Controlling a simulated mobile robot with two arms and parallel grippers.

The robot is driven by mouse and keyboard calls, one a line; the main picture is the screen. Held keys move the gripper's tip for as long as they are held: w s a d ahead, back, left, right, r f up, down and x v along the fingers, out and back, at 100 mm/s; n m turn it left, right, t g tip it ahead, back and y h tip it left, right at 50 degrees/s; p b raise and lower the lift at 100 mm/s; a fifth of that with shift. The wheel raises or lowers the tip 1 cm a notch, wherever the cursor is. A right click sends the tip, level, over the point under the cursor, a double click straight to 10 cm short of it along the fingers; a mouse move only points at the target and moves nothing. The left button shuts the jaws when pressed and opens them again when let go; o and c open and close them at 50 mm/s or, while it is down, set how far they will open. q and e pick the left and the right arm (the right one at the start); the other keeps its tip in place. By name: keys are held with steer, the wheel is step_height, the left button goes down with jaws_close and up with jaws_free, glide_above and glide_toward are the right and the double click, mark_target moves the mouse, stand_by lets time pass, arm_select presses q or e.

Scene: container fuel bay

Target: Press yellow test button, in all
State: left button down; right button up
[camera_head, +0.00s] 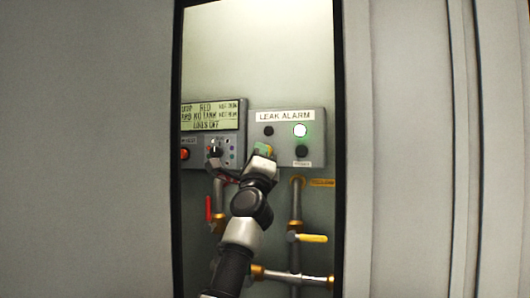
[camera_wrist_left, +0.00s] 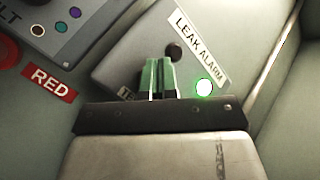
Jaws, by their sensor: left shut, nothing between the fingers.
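The grey leak alarm box (camera_head: 287,117) is on the back wall of the narrow bay. My left gripper (camera_head: 263,150) is at the lower left of its face. A small yellow patch (camera_head: 269,148) shows right at the fingertips, likely the yellow test button, mostly covered by them. In the left wrist view, my green fingers (camera_wrist_left: 158,78) are shut together with nothing between them, over the box face. A partly hidden label beginning "TE" (camera_wrist_left: 126,93) is beside them. The button is hidden there, and I cannot tell whether the fingers touch it. My right gripper is not in view.
The box has a lit green lamp (camera_head: 300,130) and black round parts. A display panel (camera_head: 210,116) with a red button (camera_head: 185,154) is to its left. Below are pipes with a red handle (camera_head: 208,208) and a yellow handle (camera_head: 312,238). Grey door panels (camera_head: 405,150) flank the opening.

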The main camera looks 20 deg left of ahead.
arm_select(q)
steer(key=shift+w+b, duration=0.15)
steer(key=shift+b, duration=0.35)
stand_by(0.3)
steer(key=s+p, duration=0.1)
steer(key=p, duration=0.2)
steer(key=shift+s+p, duration=0.3)
steer(key=shift+s, duration=0.1)
stand_by(0.4)
steer(key=s+p, duration=0.5)
steer(key=p, duration=0.3)
stand_by(0.5)
